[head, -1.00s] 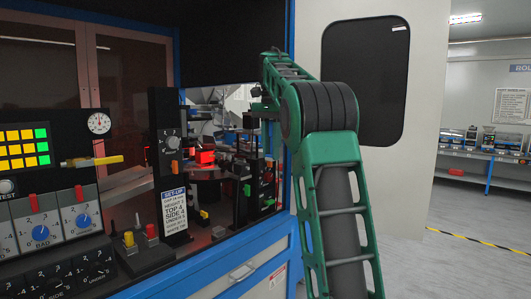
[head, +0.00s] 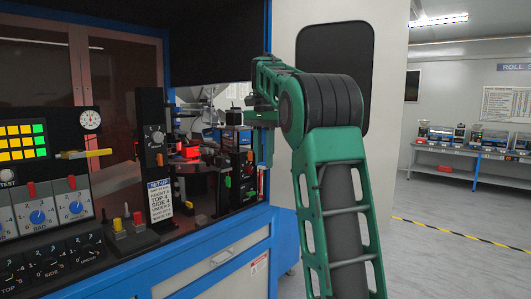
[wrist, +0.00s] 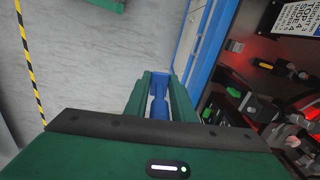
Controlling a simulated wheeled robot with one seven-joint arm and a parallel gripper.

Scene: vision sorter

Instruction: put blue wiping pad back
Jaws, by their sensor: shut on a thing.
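The blue wiping pad (wrist: 159,109) shows in the wrist view as a small blue piece between the two green fingers. My gripper (wrist: 159,88) is shut on it, and the fingers hide most of its sides. In the head view my gripper (head: 265,155) hangs fingers down at the right edge of the machine's opening, beside the blue frame post. The pad cannot be made out in the head view.
The machine's opening (head: 205,170) holds dark stations and red-lit parts. A control panel (head: 45,210) with knobs is at the left. In the wrist view, grey floor (wrist: 90,60) lies left of the blue frame. A bench with devices (head: 470,150) stands far right.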

